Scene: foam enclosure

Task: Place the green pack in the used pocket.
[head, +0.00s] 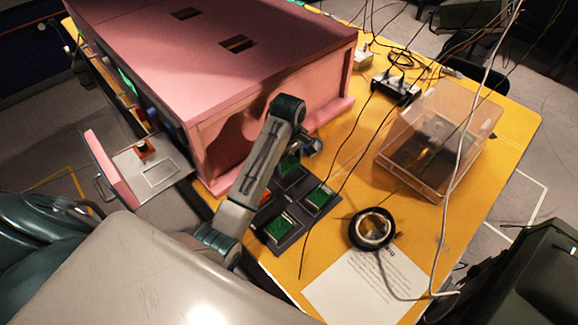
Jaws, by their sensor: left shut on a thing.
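A dark tray (292,207) with pockets lies on the yellow table beside the pink box. Green packs sit in its near pocket (279,228) and right pocket (319,196). My left arm reaches over the tray, and my left gripper (296,157) is low at its far end, partly hidden by the arm. It is shut on a green pack (289,165); whether the pack touches the tray is unclear. No pocket label is readable, so I cannot tell which one is the used pocket. My right gripper is out of view.
The pink box (275,50) stands close behind the tray. An open drawer (160,172) holds an orange block (144,149). A clear bin (432,142), a black tape roll (371,230) and a paper sheet (365,288) lie to the right. Thin cables hang across the view.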

